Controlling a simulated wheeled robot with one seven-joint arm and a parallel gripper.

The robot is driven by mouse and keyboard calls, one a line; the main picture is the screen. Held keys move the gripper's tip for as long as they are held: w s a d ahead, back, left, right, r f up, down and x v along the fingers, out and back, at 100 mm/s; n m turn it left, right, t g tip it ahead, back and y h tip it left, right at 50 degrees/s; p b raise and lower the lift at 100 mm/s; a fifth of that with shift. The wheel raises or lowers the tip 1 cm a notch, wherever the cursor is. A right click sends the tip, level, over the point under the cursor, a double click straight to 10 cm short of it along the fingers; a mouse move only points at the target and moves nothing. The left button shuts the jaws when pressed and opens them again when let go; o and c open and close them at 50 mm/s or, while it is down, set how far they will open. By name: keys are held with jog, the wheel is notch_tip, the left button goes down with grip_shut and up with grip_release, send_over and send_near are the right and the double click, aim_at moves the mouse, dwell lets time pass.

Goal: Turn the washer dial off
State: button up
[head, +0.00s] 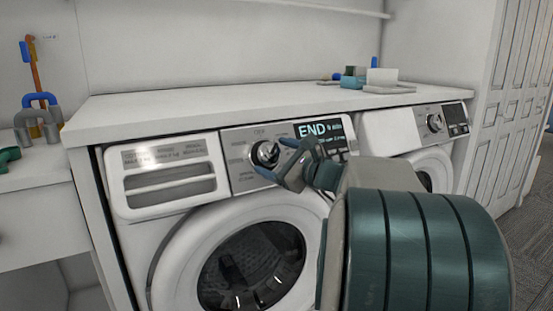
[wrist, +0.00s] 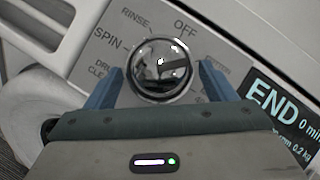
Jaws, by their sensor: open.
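The washer dial (head: 265,153) is a round chrome knob on the control panel of the left front-loading machine (head: 178,252). In the wrist view the dial (wrist: 160,69) sits between two blue fingertips, with labels RINSE, SPIN and OFF around it. OFF (wrist: 185,27) is printed above and slightly right of the knob. Which label the knob points to is unclear. My gripper (head: 270,160) is open, with a finger on each side of the dial; I cannot tell whether they touch it. The display (wrist: 280,110) right of the dial reads END.
A second machine with its own dial (head: 434,122) stands to the right. A white countertop (head: 240,103) runs just above both. A tray (head: 389,88) with small items sits on it at the back right. Colored objects (head: 38,115) stand at far left.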

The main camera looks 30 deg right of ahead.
jog(key=c, duration=1)
jog(key=shift+d+n, duration=0.1)
jog(key=shift+n, duration=0.2)
jog(key=n+g+y, duration=0.1)
jog(key=n, duration=0.1)
jog(key=n+g, duration=0.1)
jog(key=n, duration=0.1)
jog(key=shift+w+d+r+y+p, duration=0.1)
jog(key=shift+d+r+y+p, duration=0.1)
jog(key=shift+y+p, duration=0.15)
jog(key=shift+w+r+n+g+y+p, duration=0.1)
jog(key=shift+n+g+p, duration=0.25)
jog(key=shift+n, duration=0.55)
jog(key=shift+s+r+n+g+y+p, duration=0.15)
jog(key=shift+n+g, duration=0.45)
jog(key=shift+n, duration=0.3)
jog(key=shift+w+f+n+g+y+p, duration=0.15)
jog(key=shift+n+g, duration=0.3)
jog(key=shift+n, duration=0.45)
jog(key=shift+r, duration=0.1)
jog(key=o, duration=1)
